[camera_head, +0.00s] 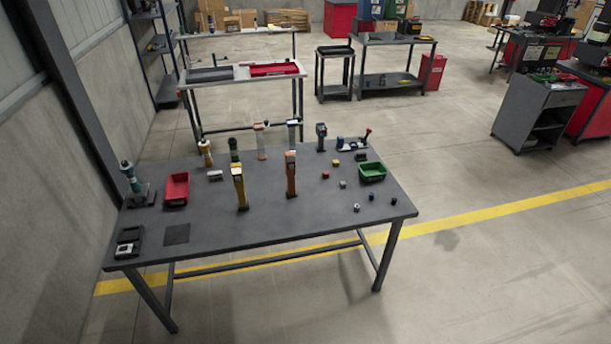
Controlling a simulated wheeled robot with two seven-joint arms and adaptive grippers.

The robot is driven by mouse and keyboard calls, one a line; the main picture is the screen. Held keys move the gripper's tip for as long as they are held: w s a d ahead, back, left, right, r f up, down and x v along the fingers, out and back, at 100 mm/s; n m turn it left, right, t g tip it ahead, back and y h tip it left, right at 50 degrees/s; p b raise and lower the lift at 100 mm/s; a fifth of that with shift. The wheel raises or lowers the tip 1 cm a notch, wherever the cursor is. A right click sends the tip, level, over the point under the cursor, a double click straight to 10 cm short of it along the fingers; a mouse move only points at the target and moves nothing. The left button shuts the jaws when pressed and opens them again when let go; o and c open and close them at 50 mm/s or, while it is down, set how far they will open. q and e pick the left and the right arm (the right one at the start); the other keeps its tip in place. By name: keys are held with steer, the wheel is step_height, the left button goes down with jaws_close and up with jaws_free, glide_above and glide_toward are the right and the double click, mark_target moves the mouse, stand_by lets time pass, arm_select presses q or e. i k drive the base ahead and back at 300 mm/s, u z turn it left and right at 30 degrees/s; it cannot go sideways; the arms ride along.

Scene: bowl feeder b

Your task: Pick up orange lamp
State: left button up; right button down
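An upright orange lamp-like object (291,178) stands near the middle of the dark grey table (290,225). A similar yellow upright object (240,190) stands to its left and slightly nearer. A paler orange-and-white upright object (261,143) stands further back. Neither of my grippers shows in the head view, and nothing touches the orange object.
More upright tools stand along the table's back, including a dark one (321,137). A red bin (175,189) is at left, a green bin (371,173) at right, with several small blocks between.

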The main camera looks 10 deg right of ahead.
mark_target(289, 157)
steer(key=z, duration=0.75)
steer(key=i, duration=1.55)
steer(key=u, duration=0.15)
